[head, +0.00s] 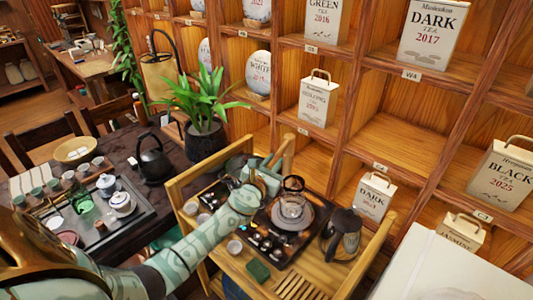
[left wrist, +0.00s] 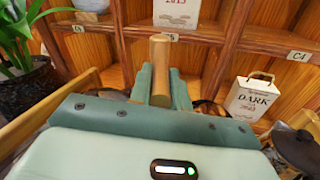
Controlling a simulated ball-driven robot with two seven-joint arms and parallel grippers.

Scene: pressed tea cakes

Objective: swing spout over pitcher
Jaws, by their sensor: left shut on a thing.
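My left gripper (head: 277,162) reaches over the wooden tea cart and is shut on a light wooden handle (head: 288,150). In the left wrist view the rounded handle (left wrist: 160,70) stands up between the green fingers (left wrist: 161,88). The body and spout belonging to this handle are hidden behind my gripper and wrist. A clear glass vessel with a dark top (head: 291,207), perhaps the pitcher, stands on the dark tea tray, to the right of my gripper and nearer the front. My right gripper is not in view.
A dark kettle (head: 341,235) stands on the cart's right side; it also shows in the left wrist view (left wrist: 300,146). A green block (head: 258,271) lies at the cart's front. Shelves with tea packages (head: 374,198) rise behind. A potted plant (head: 204,135) stands left.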

